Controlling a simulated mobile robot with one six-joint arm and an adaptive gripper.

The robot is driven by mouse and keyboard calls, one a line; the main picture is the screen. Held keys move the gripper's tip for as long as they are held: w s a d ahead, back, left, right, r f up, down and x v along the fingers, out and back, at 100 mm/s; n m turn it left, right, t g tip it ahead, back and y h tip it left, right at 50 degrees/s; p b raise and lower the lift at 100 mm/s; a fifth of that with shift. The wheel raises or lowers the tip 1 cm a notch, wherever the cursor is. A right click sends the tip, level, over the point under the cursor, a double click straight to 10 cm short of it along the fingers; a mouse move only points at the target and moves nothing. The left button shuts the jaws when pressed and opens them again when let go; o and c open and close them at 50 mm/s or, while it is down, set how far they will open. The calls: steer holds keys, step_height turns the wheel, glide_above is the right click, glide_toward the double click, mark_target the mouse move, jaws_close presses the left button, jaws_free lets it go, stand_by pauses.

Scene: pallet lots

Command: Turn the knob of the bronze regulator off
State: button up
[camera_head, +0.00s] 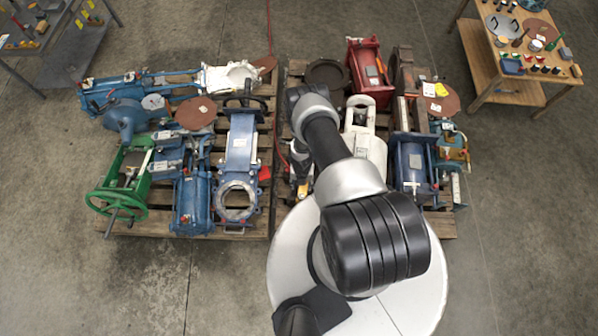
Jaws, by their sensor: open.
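I cannot single out a bronze regulator or its knob for sure. A small brownish and teal fitting (453,150) sits at the right edge of the right pallet, but it is too small to identify. My arm reaches up the middle of the view over the right pallet and hides part of its left side.
The left pallet (258,222) carries blue valves and a green handwheel valve (128,190). The right pallet (440,226) holds a red housing (369,72), a white valve (368,150) and a blue one (411,165). A wooden table (484,72) stands back right, a grey bench (62,62) back left.

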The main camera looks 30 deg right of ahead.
mark_target(301, 197)
step_height(301, 197, down, 17)
steer(key=b, duration=1.7)
steer(key=c, duration=1)
steer(key=shift+c, duration=0.2)
